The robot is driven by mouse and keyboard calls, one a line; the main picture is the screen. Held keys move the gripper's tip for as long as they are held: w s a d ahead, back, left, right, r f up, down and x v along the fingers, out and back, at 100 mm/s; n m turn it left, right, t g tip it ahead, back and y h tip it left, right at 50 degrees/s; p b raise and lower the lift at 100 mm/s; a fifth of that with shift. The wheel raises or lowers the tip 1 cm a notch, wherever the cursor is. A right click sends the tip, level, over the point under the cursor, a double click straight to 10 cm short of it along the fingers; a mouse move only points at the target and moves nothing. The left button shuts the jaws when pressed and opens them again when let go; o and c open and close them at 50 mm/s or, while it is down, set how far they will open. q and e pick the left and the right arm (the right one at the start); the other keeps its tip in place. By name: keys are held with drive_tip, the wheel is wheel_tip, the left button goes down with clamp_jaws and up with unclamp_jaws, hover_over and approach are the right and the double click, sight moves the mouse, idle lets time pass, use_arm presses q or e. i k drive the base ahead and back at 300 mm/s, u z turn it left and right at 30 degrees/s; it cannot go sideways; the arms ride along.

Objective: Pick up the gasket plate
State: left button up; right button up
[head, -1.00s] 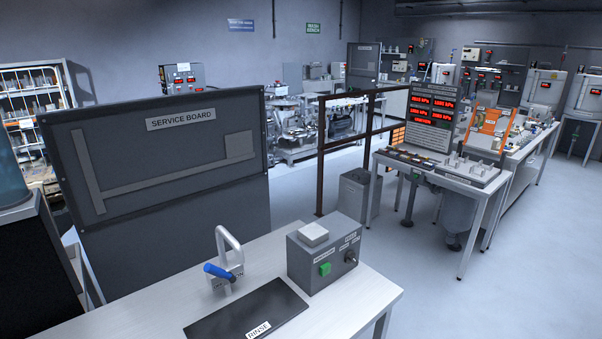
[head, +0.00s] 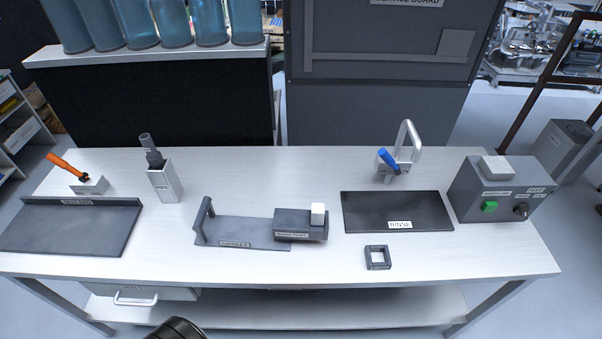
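A small dark square frame with a square opening (head: 371,264) lies flat on the white bench, near its front edge and right of centre. It is the thing that best fits the gasket plate, though it bears no label that I can read. Nothing touches it. It lies just in front of the black mat marked RINSE (head: 365,214). Neither of my grippers is in view. Only a dark rounded part of my own body shows at the bottom edge, left of centre.
The bench (head: 300,170) also holds a grey control box (head: 470,195), a blue-handled tap (head: 411,140), a dark fixture (head: 215,232), an upright holder (head: 165,186), an orange-handled tool (head: 66,165) and a dark tray (head: 60,240). Blue cylinders (head: 170,20) stand behind. Bench around the frame is clear.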

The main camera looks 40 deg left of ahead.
sight(277, 233)
drive_tip(key=u, duration=1.65)
